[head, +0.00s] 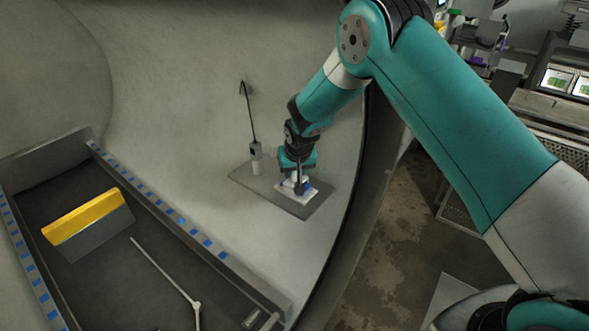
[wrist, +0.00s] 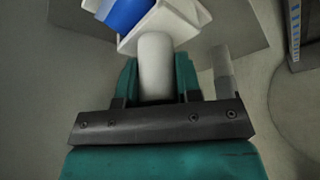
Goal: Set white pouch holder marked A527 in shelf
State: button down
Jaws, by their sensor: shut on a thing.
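The white pouch holder (head: 309,193), with a blue item in it, is at the grey shelf (head: 285,203) on the curved chamber wall. In the wrist view the white holder (wrist: 184,27) and its blue content (wrist: 124,12) are at the top, cut off by the frame edge. My gripper (head: 298,186) is shut on the holder's pale rounded handle (wrist: 155,65), which lies between the teal fingers. The grey shelf also shows behind the holder in the wrist view (wrist: 235,30). No A527 marking can be read. I cannot tell whether the holder touches the shelf.
A grey probe (head: 255,160) with a black cable stands on the shelf left of the holder. Below left is a dark trough (head: 100,285) with blue-marked rails, a yellow-topped plate (head: 87,222) and a thin rod (head: 165,268). The chamber's dark rim (head: 352,205) is to the right.

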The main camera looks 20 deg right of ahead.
jog(key=shift+f, duration=0.15)
jog(key=c, duration=0.7)
grip_release()
jog(key=b+v, duration=0.3)
jog(key=v, duration=1.4)
jog(key=s+a+r+n+g+y, duration=0.1)
jog(key=s+r+n, duration=0.1)
jog(key=s, duration=0.9)
jog(key=s+a+r+n+g+y, duration=0.2)
jog(key=s+r+n, duration=0.1)
jog(key=s, duration=0.8)
jog(key=s+a+r+n+g+y, duration=0.1)
jog(key=s+r+n, duration=0.1)
jog(key=s, duration=0.9)
jog(key=shift+s+a+r+n+g, duration=0.2)
jog(key=shift+r+n+g, duration=0.1)
jog(key=shift+r+n, duration=0.15)
